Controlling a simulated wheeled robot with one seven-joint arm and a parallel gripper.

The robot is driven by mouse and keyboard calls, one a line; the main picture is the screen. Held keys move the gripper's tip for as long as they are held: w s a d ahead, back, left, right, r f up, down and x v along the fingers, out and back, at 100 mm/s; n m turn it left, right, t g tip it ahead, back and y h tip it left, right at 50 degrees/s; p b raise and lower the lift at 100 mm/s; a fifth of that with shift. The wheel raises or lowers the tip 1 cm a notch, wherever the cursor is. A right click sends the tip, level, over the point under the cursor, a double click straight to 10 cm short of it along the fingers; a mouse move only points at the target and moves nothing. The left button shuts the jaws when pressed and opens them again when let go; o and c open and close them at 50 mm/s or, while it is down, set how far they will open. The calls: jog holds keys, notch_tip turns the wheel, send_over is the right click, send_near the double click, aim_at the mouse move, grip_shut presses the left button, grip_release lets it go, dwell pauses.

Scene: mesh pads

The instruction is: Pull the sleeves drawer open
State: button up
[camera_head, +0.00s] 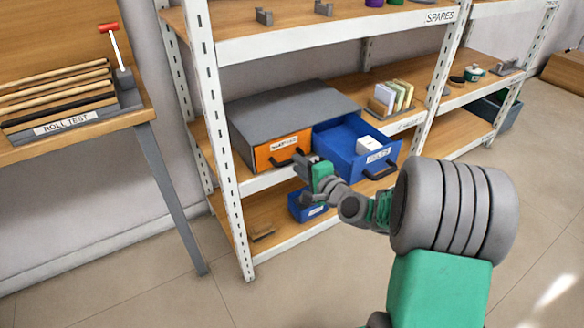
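A grey cabinet (295,108) on the middle shelf holds two drawers side by side. The left drawer has an orange front (268,152) and is closed; its small label is too blurred to read surely. The right drawer is blue (352,158) and stands pulled out, with a white box (370,145) inside and a dark handle (380,171) on its front. I cannot surely read its label either, so I cannot tell which is the sleeves drawer. My gripper (306,161) is by the right end of the orange drawer's dark handle (284,161). Its finger gap and any contact are unclear.
The pulled-out blue drawer juts out close to the right of my gripper. A white shelf upright (221,150) stands to the left. A small blue bin (306,207) sits on the lower shelf. The floor (170,290) in front is clear.

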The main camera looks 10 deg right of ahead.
jog(key=b+x, duration=0.1)
jog(key=x, duration=0.3)
jog(key=shift+w+f, duration=0.1)
grip_shut()
dwell(1.3)
